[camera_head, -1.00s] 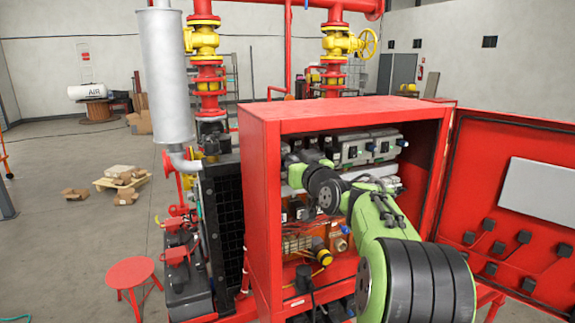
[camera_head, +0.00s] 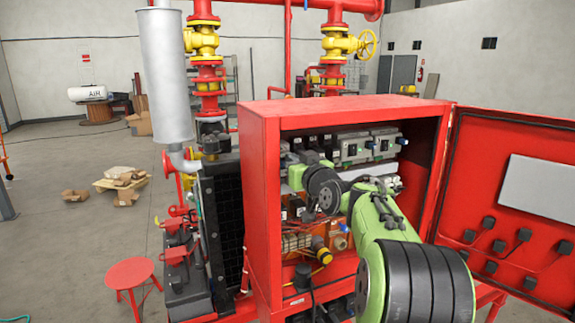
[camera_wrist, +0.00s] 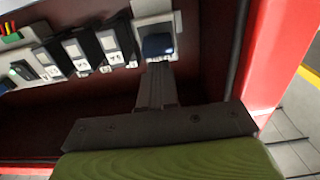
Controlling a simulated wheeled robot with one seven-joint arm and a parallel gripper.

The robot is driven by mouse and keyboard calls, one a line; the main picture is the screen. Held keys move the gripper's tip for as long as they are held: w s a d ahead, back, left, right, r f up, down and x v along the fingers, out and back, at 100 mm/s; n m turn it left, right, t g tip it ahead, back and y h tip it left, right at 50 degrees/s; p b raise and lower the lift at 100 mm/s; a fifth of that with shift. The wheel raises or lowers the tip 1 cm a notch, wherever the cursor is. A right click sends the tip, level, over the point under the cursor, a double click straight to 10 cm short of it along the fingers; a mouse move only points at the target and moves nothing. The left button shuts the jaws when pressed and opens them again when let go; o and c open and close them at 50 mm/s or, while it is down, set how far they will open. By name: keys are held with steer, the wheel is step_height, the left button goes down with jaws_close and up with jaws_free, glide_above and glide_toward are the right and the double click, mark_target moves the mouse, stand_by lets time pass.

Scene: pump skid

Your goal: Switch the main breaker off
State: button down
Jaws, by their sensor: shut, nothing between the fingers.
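In the wrist view my gripper (camera_wrist: 157,72) is shut, with its narrow fingers together and nothing between them. The fingertips are right at the lower edge of a pale switch unit with a dark blue handle (camera_wrist: 157,45). I cannot tell whether they touch it. No label is readable, so I cannot confirm that this is the main breaker or tell its position. Several grey and black breaker modules (camera_wrist: 112,47) stand in a row to its left. In the head view my arm reaches into the open red cabinet (camera_head: 259,200), and my fingertips cannot be made out there.
Grey switch boxes (camera_head: 352,148) line the upper cabinet. Wires and a yellow-and-black fitting (camera_head: 321,252) sit lower down. The red cabinet door (camera_head: 510,235) stands open at the right. A red stool (camera_head: 130,274) and open floor are at the left.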

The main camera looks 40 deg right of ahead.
steer(key=shift+a+f+b, duration=0.15)
steer(key=shift+f+b, duration=0.8)
steer(key=shift+r, duration=0.1)
steer(key=b+v, duration=0.4)
steer(key=v, duration=0.2)
steer(key=shift+r, duration=0.2)
steer(key=shift+f, duration=0.1)
